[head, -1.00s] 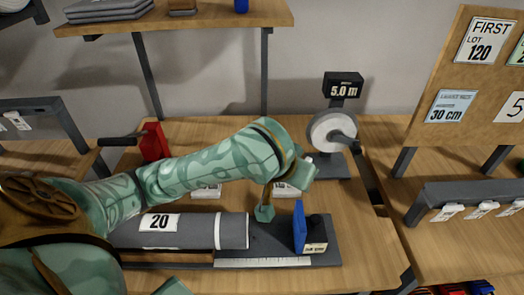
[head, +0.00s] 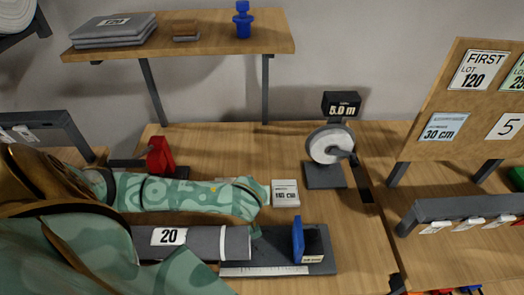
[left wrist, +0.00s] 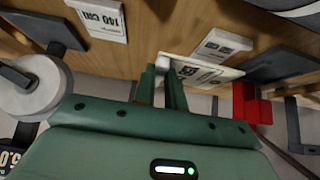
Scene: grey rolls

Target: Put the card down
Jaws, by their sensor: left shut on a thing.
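My left gripper (left wrist: 163,88) shows in the left wrist view, its two green fingers shut on a white printed card (left wrist: 205,73). The card sticks out to the right of the fingers, and its print is too small to read. In the head view my left forearm lies across the worktable and hides the fingers and the held card. A second white card, marked 140 cm, lies on the table (head: 285,193) just right of the forearm's end. It also shows upside down in the left wrist view (left wrist: 103,18). My right gripper is not in view.
A red clamp (head: 159,155) stands behind left, a measuring wheel (head: 331,145) behind right. Another pale block (left wrist: 222,45) lies near the held card.

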